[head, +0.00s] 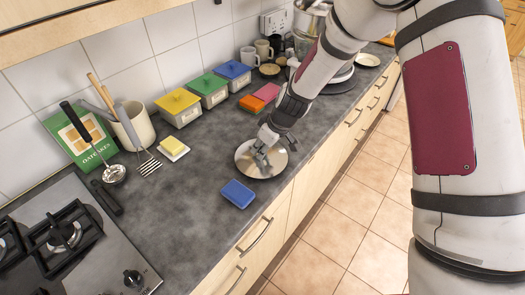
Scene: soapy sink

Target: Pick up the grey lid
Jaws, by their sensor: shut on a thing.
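The grey lid (246,160) is a round, shiny metal disc near the front edge of the counter, in the middle of the head view. My gripper (262,157) comes down over its centre from the upper right and is shut on the lid, at about its middle. The fingers hide the part of the lid that they grip. I cannot tell whether the lid rests on the counter or is slightly above it.
A blue sponge (238,193) lies just in front of the lid. Tubs with yellow (177,102), green (207,84) and blue (233,70) lids stand along the wall. A hob (70,240) is at lower left. The counter left of the lid is clear.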

